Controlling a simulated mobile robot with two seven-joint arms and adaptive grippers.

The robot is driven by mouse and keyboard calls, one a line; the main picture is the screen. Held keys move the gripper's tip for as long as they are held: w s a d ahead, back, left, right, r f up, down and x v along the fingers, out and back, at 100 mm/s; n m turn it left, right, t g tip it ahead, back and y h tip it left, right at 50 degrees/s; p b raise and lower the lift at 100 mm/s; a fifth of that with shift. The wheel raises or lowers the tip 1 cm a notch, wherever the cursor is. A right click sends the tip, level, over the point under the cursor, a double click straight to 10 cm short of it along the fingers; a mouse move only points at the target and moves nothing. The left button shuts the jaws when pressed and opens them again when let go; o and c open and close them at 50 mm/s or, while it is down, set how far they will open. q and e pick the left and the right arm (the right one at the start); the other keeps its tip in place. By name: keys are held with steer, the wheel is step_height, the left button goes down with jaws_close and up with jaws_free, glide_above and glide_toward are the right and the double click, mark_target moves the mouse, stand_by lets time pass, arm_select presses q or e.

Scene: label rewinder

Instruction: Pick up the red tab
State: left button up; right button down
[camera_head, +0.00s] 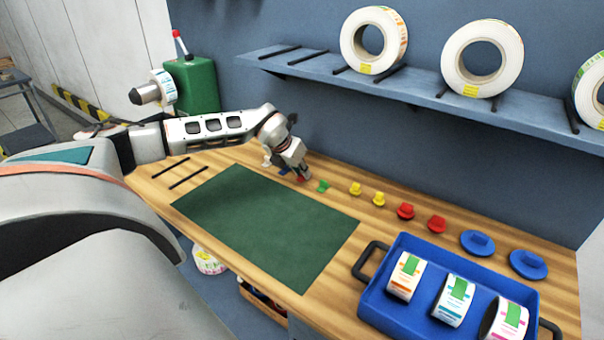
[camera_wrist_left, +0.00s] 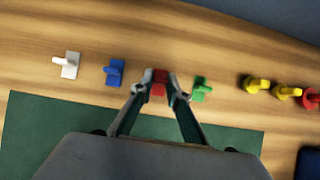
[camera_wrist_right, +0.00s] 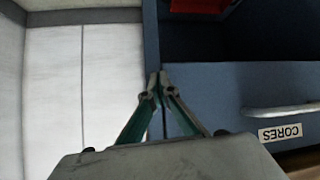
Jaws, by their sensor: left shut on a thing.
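The red tab (camera_wrist_left: 159,84) stands in the row of small tabs at the back of the wooden bench, between a blue tab (camera_wrist_left: 115,72) and a green tab (camera_wrist_left: 201,89). My left gripper (camera_head: 301,176) points down at it, and in the left wrist view its fingers are shut on the tab, one on each side. In the head view only a bit of the red tab (camera_head: 303,179) shows below the fingers. I cannot tell whether it touches the bench. My right gripper (camera_wrist_right: 158,90) is shut and empty in front of a blue drawer unit; it is not in the head view.
A white tab (camera_wrist_left: 67,65) stands left of the blue one. Yellow pegs (camera_head: 379,199), red pegs (camera_head: 405,211) and blue discs (camera_head: 477,243) line the back right. A green mat (camera_head: 265,225) lies clear in front. A blue tray (camera_head: 378,303) holds label rolls. A shelf (camera_head: 420,95) hangs above.

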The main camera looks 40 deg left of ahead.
arm_select(q)
step_height(320, 180, up, 7)
steer(key=shift+f, duration=0.1)
steer(key=b, duration=0.2)
glide_toward(301, 179)
steer(key=s, duration=0.7)
steer(key=s+d+r+b, duration=0.1)
steer(key=s, duration=0.6)
steer(key=shift+d, duration=0.25)
